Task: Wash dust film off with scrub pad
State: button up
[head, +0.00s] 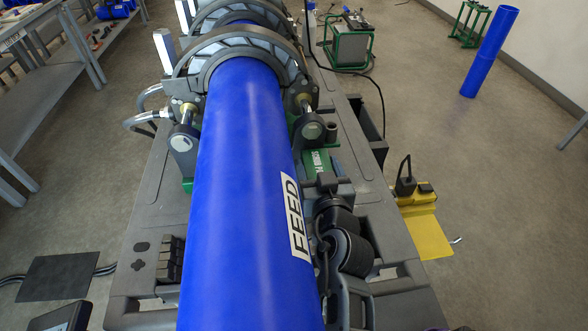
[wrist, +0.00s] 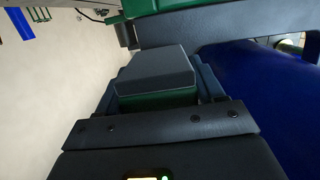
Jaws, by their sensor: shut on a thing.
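The blue pipe (head: 238,180), with a white FEED label (head: 295,218), runs lengthwise over the cart into the round clamps. It also shows on the right in the wrist view (wrist: 270,85). My gripper (wrist: 155,88) is shut on a block with a grey top and a green lower part, which looks like the scrub pad (wrist: 155,70). The pad is left of the pipe in the wrist view; I cannot tell whether they touch. I cannot make out a dust film on the pipe.
Ring clamps (head: 235,55) close off the far end. A yellow box (head: 425,225) and a green-framed machine (head: 350,45) stand on the floor at right.

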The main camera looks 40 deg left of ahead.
jog(key=shift+s+a+f, duration=0.3)
jog(key=shift+s+f, duration=0.3)
jog(key=shift+f, duration=2.9)
jog(key=shift+f+b, duration=0.9)
jog(key=shift+f, duration=0.2)
